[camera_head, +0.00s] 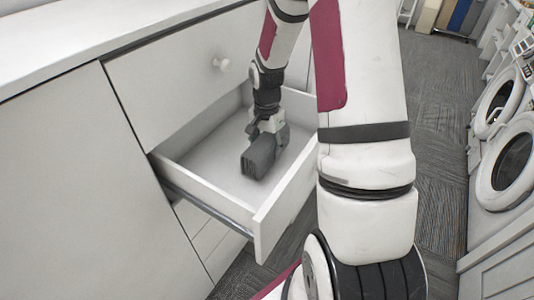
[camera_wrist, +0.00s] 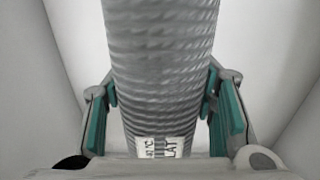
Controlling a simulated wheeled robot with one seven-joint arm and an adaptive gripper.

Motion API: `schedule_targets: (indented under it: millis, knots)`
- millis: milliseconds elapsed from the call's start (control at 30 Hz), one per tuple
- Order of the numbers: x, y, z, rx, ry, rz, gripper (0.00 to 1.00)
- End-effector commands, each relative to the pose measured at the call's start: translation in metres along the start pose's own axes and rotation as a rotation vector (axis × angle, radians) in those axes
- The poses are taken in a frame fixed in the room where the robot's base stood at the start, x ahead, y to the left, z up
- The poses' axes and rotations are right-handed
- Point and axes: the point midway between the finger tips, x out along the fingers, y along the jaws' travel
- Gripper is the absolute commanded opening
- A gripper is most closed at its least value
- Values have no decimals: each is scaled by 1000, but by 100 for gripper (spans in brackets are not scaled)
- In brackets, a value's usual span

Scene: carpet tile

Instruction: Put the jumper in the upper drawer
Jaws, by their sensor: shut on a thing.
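The jumper (camera_head: 260,158) is a dark grey bundle in the head view. In the wrist view the jumper (camera_wrist: 160,55) looks ribbed, with a white printed label near the gripper. My gripper (camera_head: 268,130) points down inside an open white drawer (camera_head: 265,226) and is shut on the jumper. The wrist view shows the teal finger pads of my gripper (camera_wrist: 163,105) on both sides of it. The jumper is inside the drawer's walls; I cannot tell whether it touches the drawer floor.
More closed fronts (camera_head: 207,240) are below. The rest of the drawer floor looks empty. Front-loading machines (camera_head: 506,160) stand at the right, across grey carpet.

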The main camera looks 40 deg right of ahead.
Motion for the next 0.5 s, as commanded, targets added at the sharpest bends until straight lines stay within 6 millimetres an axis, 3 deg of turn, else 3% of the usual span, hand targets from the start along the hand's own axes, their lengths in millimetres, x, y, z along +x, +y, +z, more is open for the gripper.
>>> schedule_targets:
  millis: [200,500]
  knots:
    - [28,1,1,-1,-2,1,12]
    - [30,0,0,0,0,0,12]
